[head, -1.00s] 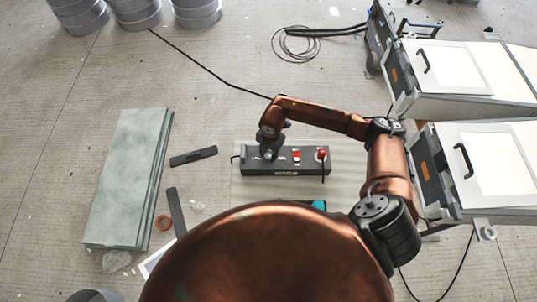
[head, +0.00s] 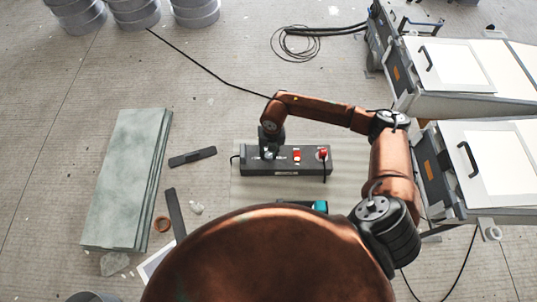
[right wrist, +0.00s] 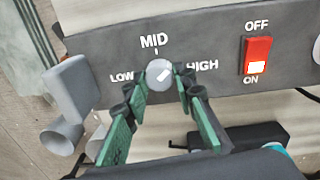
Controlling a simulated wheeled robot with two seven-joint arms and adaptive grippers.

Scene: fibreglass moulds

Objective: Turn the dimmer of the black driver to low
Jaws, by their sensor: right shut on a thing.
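The black driver (head: 310,168) lies on a pale mat in the head view, with its panel up. Its grey dimmer knob (right wrist: 159,73) sits below the word MID in the right wrist view, with LOW to the left and HIGH to the right. A short white mark on the knob slants between lower left and upper right, so its end nearer the upper right leans towards HIGH. My right gripper (right wrist: 160,76) is shut on the knob, one green-padded finger on each side. In the head view the right gripper (head: 269,149) is over the driver's left part. My left gripper is out of view.
A red on/off switch (right wrist: 257,56) is right of the knob, and a red plug (head: 322,154) with a black cable is further right. Flat dark bars (head: 192,157) and greenish slabs (head: 125,180) lie left. White-topped cases (head: 488,165) stand right.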

